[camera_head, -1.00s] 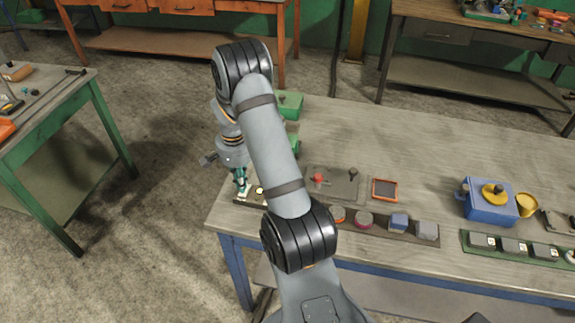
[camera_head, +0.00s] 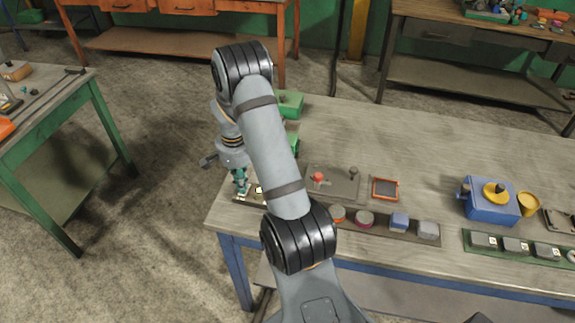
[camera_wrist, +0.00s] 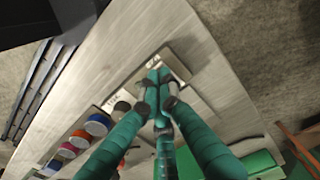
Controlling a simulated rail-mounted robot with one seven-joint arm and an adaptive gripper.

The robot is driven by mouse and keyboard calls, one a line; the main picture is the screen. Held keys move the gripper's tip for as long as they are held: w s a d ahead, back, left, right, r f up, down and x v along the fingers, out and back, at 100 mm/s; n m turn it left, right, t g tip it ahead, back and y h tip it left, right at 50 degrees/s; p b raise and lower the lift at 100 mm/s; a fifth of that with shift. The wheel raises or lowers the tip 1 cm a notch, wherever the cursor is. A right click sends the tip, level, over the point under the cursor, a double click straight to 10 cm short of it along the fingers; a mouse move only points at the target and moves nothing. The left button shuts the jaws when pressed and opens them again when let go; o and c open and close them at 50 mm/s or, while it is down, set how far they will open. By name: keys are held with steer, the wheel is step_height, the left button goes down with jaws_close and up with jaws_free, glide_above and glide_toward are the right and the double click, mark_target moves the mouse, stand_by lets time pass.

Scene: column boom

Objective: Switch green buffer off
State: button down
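A low control panel (camera_head: 240,203) lies at the front left corner of the table, with a small pale lit spot (camera_head: 259,190) on it. In the wrist view the panel (camera_wrist: 192,100) carries two small labels, too blurred to read surely, and a round grey knob or button (camera_wrist: 121,108). My gripper (camera_head: 242,190) points down over the panel's left end. In the wrist view its teal fingers (camera_wrist: 158,78) are drawn together at the tips, over or on the panel near one label. Contact cannot be told. Green machine parts (camera_head: 291,104) stand behind, mostly hidden by my arm.
A grey plate with a red-topped lever (camera_head: 345,183) and an orange-framed tray (camera_head: 385,189) lie right of my arm. A strip with several coloured knobs (camera_head: 381,229) runs along the front. A blue box (camera_head: 489,205) stands farther right. The table's back middle is clear.

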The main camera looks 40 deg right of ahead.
steer(key=shift+f+b, duration=0.7)
steer(key=shift+f, duration=0.05)
steer(key=shift+r, duration=0.2)
steer(key=shift+r+p, duration=2.4)
steer(key=shift+r, duration=1)
steer(key=shift+f, duration=0.2)
